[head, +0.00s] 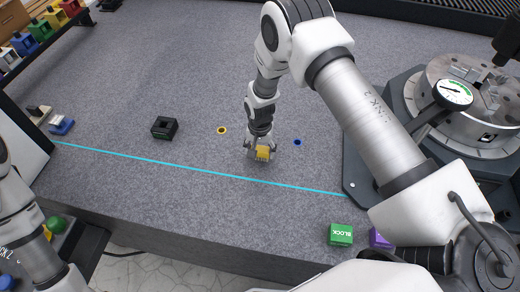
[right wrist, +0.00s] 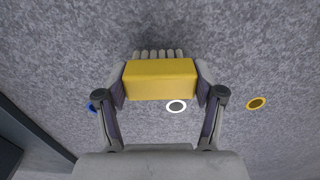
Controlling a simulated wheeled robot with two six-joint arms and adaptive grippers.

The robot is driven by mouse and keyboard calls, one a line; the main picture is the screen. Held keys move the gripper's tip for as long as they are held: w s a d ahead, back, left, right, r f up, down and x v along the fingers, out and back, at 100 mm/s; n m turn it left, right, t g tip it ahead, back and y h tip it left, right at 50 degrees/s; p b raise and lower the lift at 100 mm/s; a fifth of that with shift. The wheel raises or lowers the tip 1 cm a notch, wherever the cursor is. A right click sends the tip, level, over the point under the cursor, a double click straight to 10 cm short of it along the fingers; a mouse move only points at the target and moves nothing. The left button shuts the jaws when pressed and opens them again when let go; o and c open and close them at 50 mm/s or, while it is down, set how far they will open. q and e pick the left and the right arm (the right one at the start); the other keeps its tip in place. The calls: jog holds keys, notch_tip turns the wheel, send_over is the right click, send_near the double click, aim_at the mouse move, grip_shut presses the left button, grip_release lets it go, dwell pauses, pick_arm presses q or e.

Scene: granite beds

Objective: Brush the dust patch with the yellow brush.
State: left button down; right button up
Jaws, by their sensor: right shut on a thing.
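My right gripper (head: 260,148) is shut on the yellow brush (head: 263,153), low over the middle of the grey granite bed (head: 180,85). In the right wrist view the brush (right wrist: 160,80) lies crosswise between the two fingers of the gripper (right wrist: 160,82), its pale bristles (right wrist: 158,55) pointing away from the camera. I cannot tell whether the bristles touch the granite. I cannot make out a dust patch in either view; the arm and brush may hide it. Of my left arm only links show at the left edge; its gripper is out of view.
A yellow ring (head: 222,130) and a blue ring (head: 297,142) flank the gripper; a white ring (right wrist: 176,106) shows below the brush. A black block (head: 164,128) stands left, a green block (head: 340,235) near the front edge, a rotary table (head: 465,100) right. A cyan line (head: 160,159) crosses the bed.

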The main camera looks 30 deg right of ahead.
jog(key=shift+f+b, duration=0.3)
jog(key=shift+f, duration=0.15)
jog(key=shift+r, duration=0.1)
